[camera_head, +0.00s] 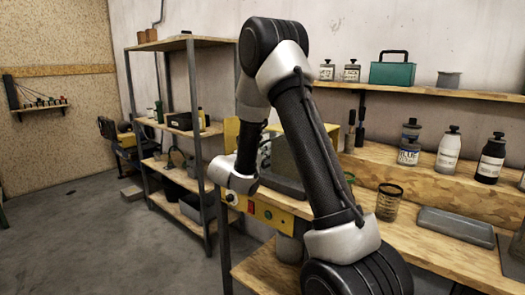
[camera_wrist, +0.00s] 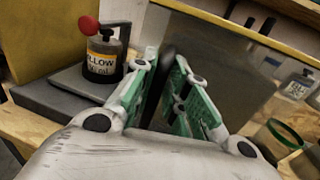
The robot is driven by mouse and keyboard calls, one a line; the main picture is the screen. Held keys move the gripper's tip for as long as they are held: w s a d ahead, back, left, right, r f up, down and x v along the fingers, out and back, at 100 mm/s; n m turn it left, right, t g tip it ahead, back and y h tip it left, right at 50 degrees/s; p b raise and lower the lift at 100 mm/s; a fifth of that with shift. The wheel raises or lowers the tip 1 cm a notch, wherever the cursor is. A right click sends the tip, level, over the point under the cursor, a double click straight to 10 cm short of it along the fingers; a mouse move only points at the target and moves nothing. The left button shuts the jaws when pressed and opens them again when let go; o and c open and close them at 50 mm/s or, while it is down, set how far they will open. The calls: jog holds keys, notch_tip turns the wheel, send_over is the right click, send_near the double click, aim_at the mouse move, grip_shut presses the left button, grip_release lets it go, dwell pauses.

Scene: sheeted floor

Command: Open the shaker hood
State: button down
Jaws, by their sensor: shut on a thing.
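The shaker has a yellow front panel (camera_head: 275,216) with a red button. It stands on the bench, partly hidden behind my arm. Its grey hood (camera_head: 287,160) shows beside my arm; in the wrist view a broad grey-brown hood panel (camera_wrist: 222,62) with a yellow upper edge fills the middle right. My gripper (camera_wrist: 166,85) has green-padded fingers closed around a dark, narrow part at the hood panel, apparently its handle. The fingertips are hidden in the head view. A yellow-labelled bottle (camera_wrist: 103,60) stands on a dark base to the left of the fingers, beside a red knob (camera_wrist: 89,25).
An open tin (camera_head: 389,202) and a grey tray (camera_head: 456,228) are on the bench to the right. A metal shelf rack (camera_head: 196,115) stands at left. Floor at left is clear.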

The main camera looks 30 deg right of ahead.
jog(key=shift+a, duration=0.1)
jog(key=c, duration=1.5)
grip_release()
jog(key=v, duration=1.2)
